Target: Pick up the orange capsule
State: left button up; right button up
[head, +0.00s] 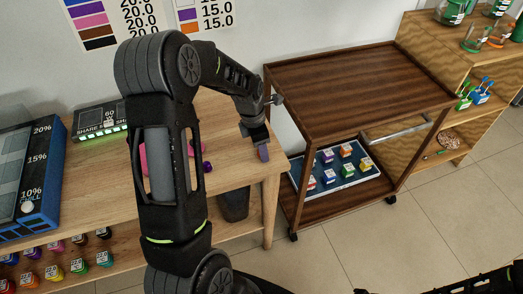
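Several small colour-topped capsules stand on a blue tray (374,172) on the trolley's lower shelf. One with an orange-looking top (346,150) is at the tray's back, near a purple one (327,156). More coloured capsules (79,266) stand on the wooden table's lower shelf at the lower left; their exact colours are hard to tell. My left gripper (262,150) points down over the wooden table's right end, well left of the tray. A purplish patch shows at its tip; whether it is a held thing or a finger is unclear.
The wooden table (232,170) holds a blue-framed panel (32,175), a small display box (100,118) and a purple ball (207,167). A pink thing is partly hidden by my arm. The brown trolley (355,85) has a bare top overhanging the tray. Tiled floor is clear in front.

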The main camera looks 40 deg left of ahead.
dwell(0.6)
pick_arm(q)
grip_shut()
dwell(0.3)
